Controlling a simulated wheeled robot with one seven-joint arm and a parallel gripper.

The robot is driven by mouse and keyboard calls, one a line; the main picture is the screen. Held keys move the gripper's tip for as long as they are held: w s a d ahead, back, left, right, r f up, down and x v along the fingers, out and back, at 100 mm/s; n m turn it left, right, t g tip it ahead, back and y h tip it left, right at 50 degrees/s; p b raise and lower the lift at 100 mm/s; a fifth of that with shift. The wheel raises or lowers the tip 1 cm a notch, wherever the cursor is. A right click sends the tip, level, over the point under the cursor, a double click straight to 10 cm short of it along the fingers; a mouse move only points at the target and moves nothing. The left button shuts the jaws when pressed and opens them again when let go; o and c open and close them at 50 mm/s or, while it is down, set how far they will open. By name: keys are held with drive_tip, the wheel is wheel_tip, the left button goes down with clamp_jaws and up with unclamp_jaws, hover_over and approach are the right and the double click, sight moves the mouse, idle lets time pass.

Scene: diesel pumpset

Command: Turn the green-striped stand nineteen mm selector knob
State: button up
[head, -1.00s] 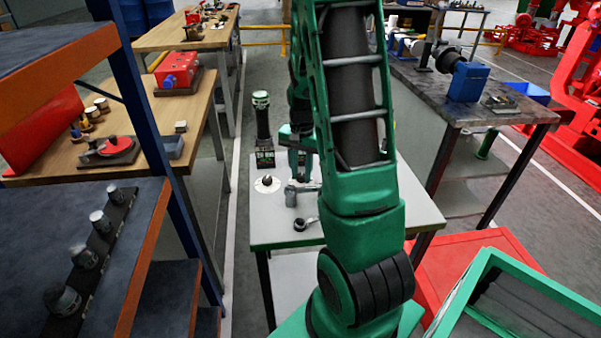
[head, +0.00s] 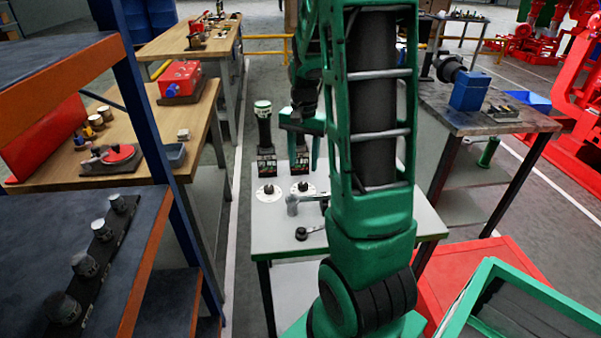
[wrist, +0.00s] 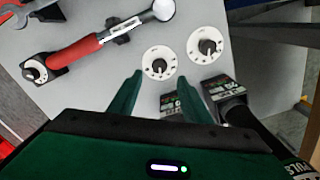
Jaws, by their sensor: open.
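A dark stand (head: 264,130) with a green-and-white banded top stands at the table's back left. A white dial with a black knob (head: 268,192) lies in front of its label block; it is the right dial in the wrist view (wrist: 208,45). A second dial with a black knob (head: 303,188) sits beside it and also shows in the wrist view (wrist: 160,63). My open gripper (wrist: 160,76) is empty, its fingertips either side of the second knob in the picture, apparently above it. The label lettering is too small to read surely.
A red-handled wrench-like tool (wrist: 80,50) lies across the grey table (head: 285,250) near the knobs. A second label block (wrist: 172,104) sits behind the second dial, partly between my fingers.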

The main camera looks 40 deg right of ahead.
drive_tip(key=shift+r, duration=1.2)
drive_tip(key=s+a+r+n, duration=0.2)
drive_tip(key=s+a, duration=0.4)
drive_tip(key=s, duration=0.4)
drive_tip(key=s+a+r+n, duration=0.2)
drive_tip(key=s+a+n, duration=0.3)
drive_tip(key=s, duration=0.6)
drive_tip(key=shift+s+a+r, duration=0.25)
drive_tip(key=shift+a, duration=0.6)
drive_tip(key=shift+w, duration=0.1)
